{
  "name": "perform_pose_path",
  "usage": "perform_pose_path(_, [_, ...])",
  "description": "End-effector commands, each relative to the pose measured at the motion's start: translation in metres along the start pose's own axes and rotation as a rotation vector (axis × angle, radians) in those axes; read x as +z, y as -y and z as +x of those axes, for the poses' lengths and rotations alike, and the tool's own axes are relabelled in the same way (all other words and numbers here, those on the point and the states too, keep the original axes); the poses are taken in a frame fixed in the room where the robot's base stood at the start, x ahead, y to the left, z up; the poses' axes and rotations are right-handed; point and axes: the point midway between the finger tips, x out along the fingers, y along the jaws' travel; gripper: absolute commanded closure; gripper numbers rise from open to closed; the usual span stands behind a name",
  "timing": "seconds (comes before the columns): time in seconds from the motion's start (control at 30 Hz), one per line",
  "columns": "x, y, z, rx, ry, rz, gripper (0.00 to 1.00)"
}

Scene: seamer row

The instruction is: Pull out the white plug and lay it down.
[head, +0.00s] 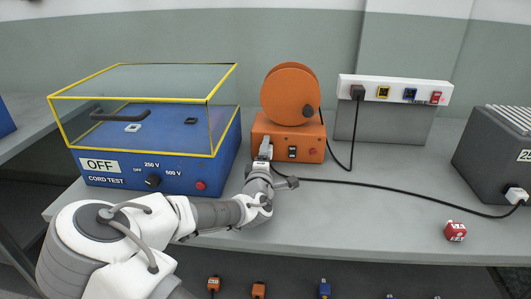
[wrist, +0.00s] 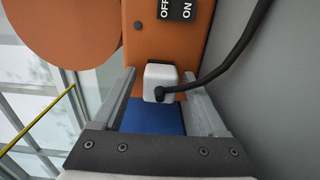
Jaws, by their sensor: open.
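The white plug (wrist: 155,75) sits in a dark socket on the face of the orange reel box (head: 315,142), with a black cord leaving it to the right in the wrist view. My gripper (wrist: 160,88) is open, with one finger on each side of the plug and a gap visible at both sides. In the head view my gripper (head: 264,154) is at the left part of the orange box's front and largely hides the plug.
A blue cord tester (head: 128,182) with a yellow-edged clear cover stands left. The black cord (head: 400,197) crosses the bench to a white plug (head: 516,195) on a grey box (head: 487,165). The bench front is otherwise mostly bare.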

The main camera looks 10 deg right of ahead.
Motion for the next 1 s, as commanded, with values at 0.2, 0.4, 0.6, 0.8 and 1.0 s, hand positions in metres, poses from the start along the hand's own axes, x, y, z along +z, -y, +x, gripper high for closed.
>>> perform_pose_path(0.2, [0.0, -0.0004, 0.0, 0.0, 0.0, 0.0, 0.25])
perform_pose_path(0.4, [0.0, 0.0, 0.0, 0.0, 0.0, 0.0, 0.25])
perform_pose_path(0.6, [0.0, -0.0001, 0.0, 0.0, 0.0, 0.0, 0.54])
perform_pose_path(0.8, [0.0, -0.0001, 0.0, 0.0, 0.0, 0.0, 0.9])
perform_pose_path(1.0, [-0.0001, -0.0002, 0.0, 0.0, 0.0, 0.0, 1.0])
